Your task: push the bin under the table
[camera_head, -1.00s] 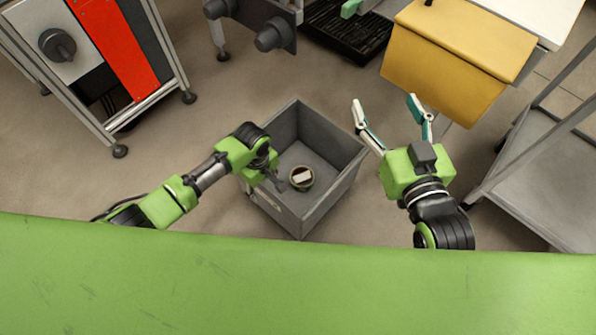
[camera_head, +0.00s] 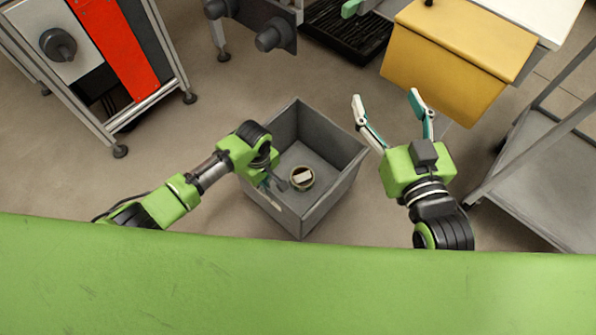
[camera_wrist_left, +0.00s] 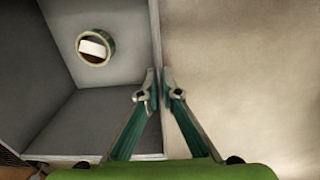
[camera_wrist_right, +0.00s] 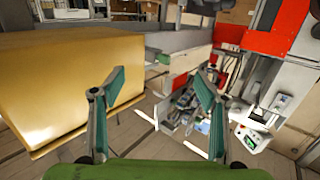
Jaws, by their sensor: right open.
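The grey open-topped bin (camera_head: 318,128) stands on the floor at the middle of the head view, with a tape reel (camera_head: 301,178) inside. In the left wrist view the bin (camera_wrist_left: 105,45) and reel (camera_wrist_left: 111,45) show at the left. My left gripper (camera_head: 274,182) is at the bin's near left wall; in the left wrist view its fingers (camera_wrist_left: 157,88) are close together on either side of the wall's rim. My right gripper (camera_head: 388,98) is open and empty, in the air right of the bin. I cannot tell which table the task means.
A yellow cabinet (camera_head: 445,65) stands at the upper right, and a grey metal-framed shelf unit (camera_head: 545,165) at the right. A framed machine with a red panel (camera_head: 112,45) stands upper left. A black slatted thing (camera_head: 350,38) lies beyond the bin. Floor left of the bin is clear.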

